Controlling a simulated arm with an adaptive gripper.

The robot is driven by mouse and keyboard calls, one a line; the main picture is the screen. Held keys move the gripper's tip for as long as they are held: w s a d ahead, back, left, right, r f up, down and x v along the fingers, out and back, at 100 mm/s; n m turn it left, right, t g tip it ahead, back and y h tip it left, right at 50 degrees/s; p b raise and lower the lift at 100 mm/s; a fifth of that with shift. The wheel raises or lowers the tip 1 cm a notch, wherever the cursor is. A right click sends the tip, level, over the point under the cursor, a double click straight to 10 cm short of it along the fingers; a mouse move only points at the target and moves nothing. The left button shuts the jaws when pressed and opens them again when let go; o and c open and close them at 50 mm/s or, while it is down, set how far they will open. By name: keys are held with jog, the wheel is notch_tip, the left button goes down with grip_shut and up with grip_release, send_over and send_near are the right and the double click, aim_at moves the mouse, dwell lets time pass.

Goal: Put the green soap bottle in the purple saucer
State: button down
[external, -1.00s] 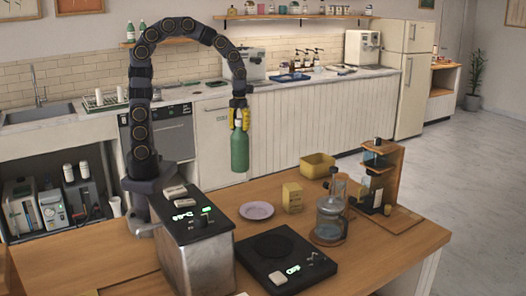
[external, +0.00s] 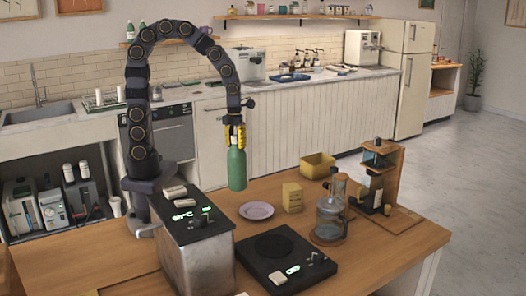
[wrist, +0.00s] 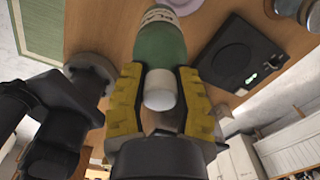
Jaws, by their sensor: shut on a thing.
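The green soap bottle (external: 237,168) hangs upright in my gripper (external: 235,134), above the table and a little left of the saucer in the external view. My gripper's yellow fingers are shut on the bottle near its top. In the wrist view, the fingers (wrist: 160,97) close around the green bottle (wrist: 160,47) by its white cap. The purple saucer (external: 256,211) lies flat on the wooden table and looks empty. In the wrist view, a pale purplish edge at the top, partly hidden by the bottle, may be the saucer.
A black scale (external: 285,259) lies in front of the saucer. A yellow box (external: 292,197), a glass press (external: 330,218) and a yellow bin (external: 318,165) stand to the right. A metal machine (external: 195,250) stands to the left. Bare table (external: 395,250) shows at the right.

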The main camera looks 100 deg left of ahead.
jog(key=w+a+f, duration=0.2)
jog(key=w+f, duration=0.4)
jog(key=f, duration=0.4)
jog(key=shift+a, duration=0.3)
jog(key=shift+f, duration=0.2)
jog(key=c, duration=0.9)
grip_release()
notch_tip(320, 180, up, 12)
jog(key=s+d+r+n, duration=0.1)
jog(key=s+d+n, duration=0.3)
jog(key=s+n, duration=0.3)
jog(key=s+d+r+n+g, duration=0.1)
jog(key=s+d+r+n, duration=0.1)
jog(key=s+d+n, duration=0.3)
jog(key=s+d+r+n, duration=0.1)
jog(key=s+d+n, duration=0.4)
jog(key=s+n, duration=0.4)
jog(key=shift+d+r+n+g, duration=0.2)
jog(key=shift+n+g, duration=0.2)
jog(key=shift+n, duration=0.5)
